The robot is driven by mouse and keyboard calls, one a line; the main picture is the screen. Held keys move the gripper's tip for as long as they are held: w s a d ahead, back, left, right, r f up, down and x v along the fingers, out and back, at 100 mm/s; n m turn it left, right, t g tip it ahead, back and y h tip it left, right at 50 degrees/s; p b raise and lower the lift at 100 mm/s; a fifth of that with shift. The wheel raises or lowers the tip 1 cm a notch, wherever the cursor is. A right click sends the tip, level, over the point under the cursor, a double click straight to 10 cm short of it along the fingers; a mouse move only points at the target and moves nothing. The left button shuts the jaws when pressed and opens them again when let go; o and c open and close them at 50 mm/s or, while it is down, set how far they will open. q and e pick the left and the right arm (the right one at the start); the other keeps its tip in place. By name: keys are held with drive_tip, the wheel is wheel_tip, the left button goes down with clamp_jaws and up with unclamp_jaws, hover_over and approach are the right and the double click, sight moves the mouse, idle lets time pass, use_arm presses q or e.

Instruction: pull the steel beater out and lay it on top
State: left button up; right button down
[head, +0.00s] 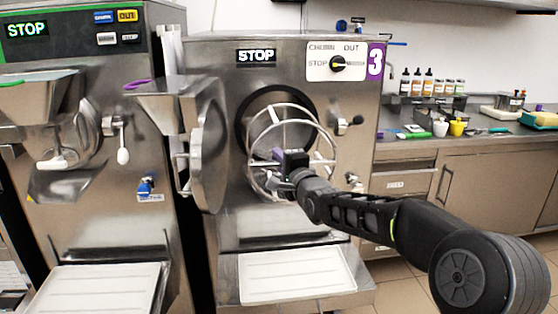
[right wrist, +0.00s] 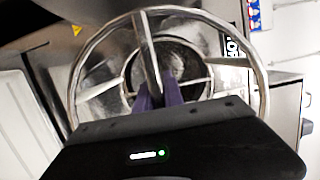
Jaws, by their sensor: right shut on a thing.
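The steel beater (head: 333,158), an open round cage of bars, is at the mouth of the round dark-rimmed barrel (head: 243,118) of the freezer marked 3. Its front ring stands out from the barrel; I cannot tell how much of the rest is inside. My right gripper (head: 277,172) is at the front of the beater, shut on a bar. In the right wrist view the large ring (right wrist: 264,85) with its spokes fills the picture, and the purple fingers (right wrist: 160,94) meet at a bar near its middle. My left gripper is not in view.
The freezer's round door (head: 210,155) hangs open on the left. The freezer's top (head: 270,36) is a narrow strip above the STOP display. A white tray (head: 298,275) is on the shelf below. Another freezer (head: 80,150) stands left. A counter with bottles (head: 416,82) is right.

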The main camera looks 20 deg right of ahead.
drive_tip(key=shift+r, duration=0.25)
drive_tip(key=shift+s, duration=0.1)
drive_tip(key=shift+s+a+f+b, duration=0.1)
drive_tip(key=shift+s+a+b, duration=0.15)
drive_tip(key=shift+s+b, duration=0.5)
drive_tip(key=shift+s+a+r+b, duration=0.1)
drive_tip(key=shift+s+a+b, duration=0.2)
drive_tip(key=shift+s+b, duration=0.5)
drive_tip(key=shift+s+a+f+b, duration=0.1)
drive_tip(key=shift+s+a+b, duration=0.25)
drive_tip(key=shift+s, duration=0.65)
drive_tip(key=b, duration=0.4)
approach(280, 164)
drive_tip(key=shift+s+a, duration=2.75)
drive_tip(key=shift+s, duration=3.1)
